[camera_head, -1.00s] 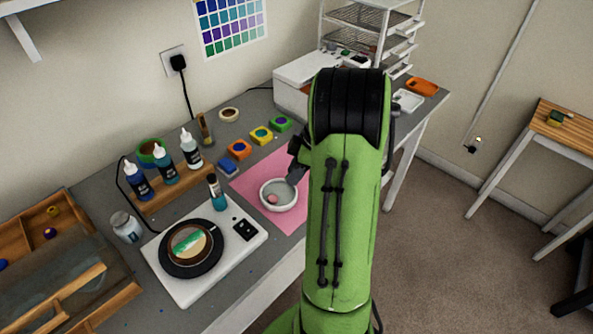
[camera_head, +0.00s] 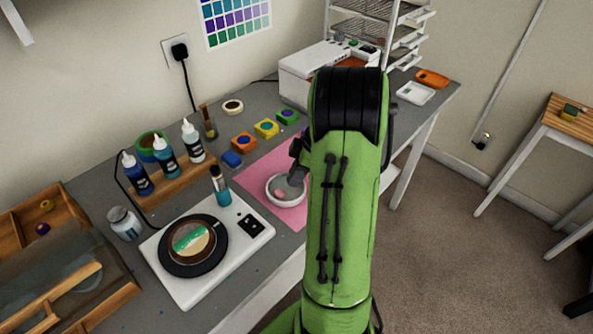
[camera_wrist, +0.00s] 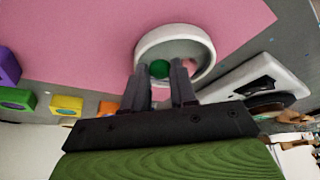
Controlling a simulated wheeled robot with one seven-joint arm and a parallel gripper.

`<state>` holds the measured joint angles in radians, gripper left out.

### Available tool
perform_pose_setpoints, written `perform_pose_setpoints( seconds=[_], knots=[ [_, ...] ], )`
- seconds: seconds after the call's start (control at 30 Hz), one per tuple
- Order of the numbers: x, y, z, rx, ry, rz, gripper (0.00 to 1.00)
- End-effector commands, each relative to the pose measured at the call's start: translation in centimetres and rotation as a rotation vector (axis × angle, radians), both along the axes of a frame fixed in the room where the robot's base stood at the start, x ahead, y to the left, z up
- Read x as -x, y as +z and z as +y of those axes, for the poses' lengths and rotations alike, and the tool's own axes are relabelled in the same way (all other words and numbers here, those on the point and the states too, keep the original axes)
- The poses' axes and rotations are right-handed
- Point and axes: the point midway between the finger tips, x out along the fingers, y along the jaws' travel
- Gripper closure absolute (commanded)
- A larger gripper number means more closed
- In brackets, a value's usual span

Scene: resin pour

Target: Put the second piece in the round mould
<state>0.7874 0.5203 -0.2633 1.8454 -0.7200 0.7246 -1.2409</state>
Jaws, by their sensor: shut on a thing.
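The round mould (camera_head: 302,203) is a shallow white ring-walled dish on the pink mat (camera_head: 259,178). A pink piece (camera_head: 279,194) lies inside it; it also shows faintly in the wrist view (camera_wrist: 198,66), toward the right of the mould. My gripper (camera_wrist: 163,76) is shut on a small round green piece (camera_wrist: 160,69). Its fingertips overlap the mould's near rim in the wrist view, with the green piece seen against the mould's grey inside. I cannot tell whether the piece touches the floor. In the head view my arm hides most of the gripper.
A white scale-like device (camera_head: 180,291) with a black round plate stands left of the mat. A dropper bottle (camera_head: 221,190) stands at its back edge. Coloured blocks (camera_head: 266,128) line the mat's back side. Bottles (camera_head: 166,157) stand on a wooden rack behind the device.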

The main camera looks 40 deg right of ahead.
Motion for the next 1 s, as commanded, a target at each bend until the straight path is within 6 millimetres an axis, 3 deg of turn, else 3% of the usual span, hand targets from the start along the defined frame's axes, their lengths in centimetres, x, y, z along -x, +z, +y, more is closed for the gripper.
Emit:
perform_pose_setpoints(
  seconds=[0.13, 0.17, 0.33, 0.57, 0.7, 1.0],
  knots=[
    [0.0, 0.12, 0.0, 0.0, 0.0, 0.0, 1.0],
    [-0.01, 0.13, -0.01, 0.0, 0.0, 0.0, 0.72],
    [0.0, 0.14, 0.0, 0.0, 0.0, 0.0, 0.46],
    [0.0, 0.14, 0.0, 0.0, 0.0, 0.0, 0.42],
    [0.0, 0.14, 0.0, 0.0, 0.0, 0.0, 0.23],
    [-0.01, 0.31, -0.01, 0.0, 0.0, 0.0, 0.23]
  ],
)
